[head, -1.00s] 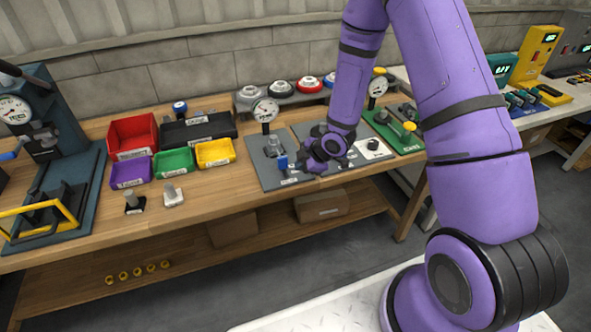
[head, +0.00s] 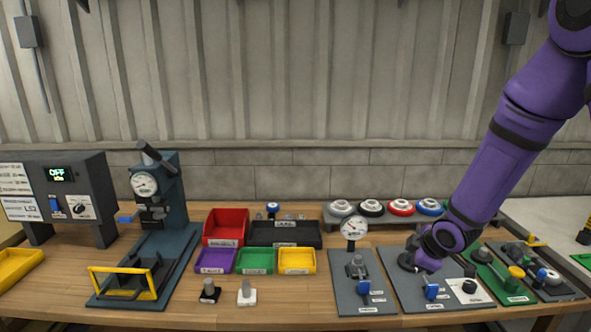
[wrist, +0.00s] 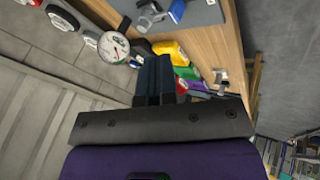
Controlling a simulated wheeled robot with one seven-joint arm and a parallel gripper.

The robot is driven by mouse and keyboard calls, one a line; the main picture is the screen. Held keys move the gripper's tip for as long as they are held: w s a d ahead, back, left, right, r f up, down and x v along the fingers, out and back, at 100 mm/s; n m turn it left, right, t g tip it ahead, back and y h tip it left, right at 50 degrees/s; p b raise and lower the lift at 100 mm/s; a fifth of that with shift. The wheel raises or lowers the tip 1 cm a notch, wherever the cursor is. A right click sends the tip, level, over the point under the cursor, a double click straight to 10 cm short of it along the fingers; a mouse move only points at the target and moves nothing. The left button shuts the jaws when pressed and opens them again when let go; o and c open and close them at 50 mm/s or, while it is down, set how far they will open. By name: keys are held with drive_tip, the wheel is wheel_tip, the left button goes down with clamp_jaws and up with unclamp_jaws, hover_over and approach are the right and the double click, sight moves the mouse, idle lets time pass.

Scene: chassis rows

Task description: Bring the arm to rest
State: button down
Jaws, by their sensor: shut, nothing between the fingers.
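My purple arm reaches in from the upper right in the head view, over the right part of the wooden bench. Its wrist end hangs above the grey fixture plates, and the fingers are hidden there behind the wrist. In the wrist view my gripper (wrist: 155,75) shows as two dark fingers side by side, shut with nothing between them. The fingers point along the bench toward the coloured bins. A dial gauge (wrist: 114,47) appears left of the fingers in that view.
Grey plates with a dial gauge (head: 354,230) and blue-handled clamps lie below the wrist. A green fixture (head: 515,296) sits to the right. A red bin (head: 225,226), smaller bins and a press (head: 160,195) stand left. Round pucks (head: 401,207) line a rack behind.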

drive_tip(key=s+d+r+m+h, duration=0.15)
drive_tip(key=s+r+m, duration=0.3)
drive_tip(key=r, duration=0.45)
drive_tip(key=s+d+r+m+h, duration=0.1)
drive_tip(key=s+r+m+h, duration=0.15)
drive_tip(key=s+r, duration=0.55)
drive_tip(key=s+a+r+m+y, duration=0.1)
drive_tip(key=s+r+m, duration=0.2)
drive_tip(key=s+r, duration=0.2)
drive_tip(key=s+a+r+m+g+y, duration=0.1)
drive_tip(key=s+r+m, duration=0.2)
drive_tip(key=s, duration=0.9)
wheel_tip(320, 180, up, 2)
drive_tip(key=shift+a+r+m, duration=0.2)
drive_tip(key=shift+a+m, duration=0.1)
idle(0.5)
